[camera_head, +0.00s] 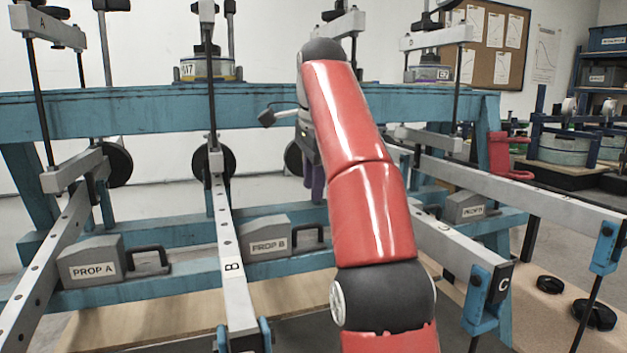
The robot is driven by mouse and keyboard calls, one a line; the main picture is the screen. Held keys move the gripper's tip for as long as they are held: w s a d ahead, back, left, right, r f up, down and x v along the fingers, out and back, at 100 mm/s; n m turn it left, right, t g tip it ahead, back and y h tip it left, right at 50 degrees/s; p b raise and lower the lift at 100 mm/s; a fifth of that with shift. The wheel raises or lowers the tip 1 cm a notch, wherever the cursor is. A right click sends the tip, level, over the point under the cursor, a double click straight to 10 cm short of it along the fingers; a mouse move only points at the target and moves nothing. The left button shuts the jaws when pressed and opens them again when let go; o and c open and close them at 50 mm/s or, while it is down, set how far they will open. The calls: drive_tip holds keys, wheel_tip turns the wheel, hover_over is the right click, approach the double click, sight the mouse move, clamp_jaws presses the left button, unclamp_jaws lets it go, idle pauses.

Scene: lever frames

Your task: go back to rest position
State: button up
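My red arm rises from the bottom of the head view, bends at the top, and its end hangs down behind its own links. My gripper (316,182) is mostly hidden there; only a small purple part shows beside the arm. I cannot tell whether it is open or shut, or whether it holds anything. It appears in front of the blue lever frame (130,112), above and to the right of the grey block marked PROP B (268,240); the exact gap in depth is unclear.
Long lever B (224,235) and lever C (450,245) reach toward me on either side of my arm. Block PROP A (95,262) sits at left. Black round weights (595,314) lie on a board at lower right. A shelf (605,60) stands far right.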

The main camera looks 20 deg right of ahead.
drive_tip(key=shift+a, duration=0.1)
drive_tip(key=s+a+f+n+t, duration=0.1)
drive_tip(key=s+a+f+n, duration=0.15)
drive_tip(key=s+n, duration=0.2)
drive_tip(key=s+a+f+n+t, duration=0.1)
drive_tip(key=s+f+n, duration=0.25)
drive_tip(key=s, duration=0.25)
drive_tip(key=s+a+f+n, duration=0.1)
drive_tip(key=s+f+n, duration=0.4)
drive_tip(key=s+f, duration=0.3)
drive_tip(key=s+a+f+n+t, duration=0.1)
drive_tip(key=s+f+n, duration=0.4)
drive_tip(key=s+f, duration=0.3)
wheel_tip(320, 180, down, 5)
drive_tip(key=shift+r, duration=0.15)
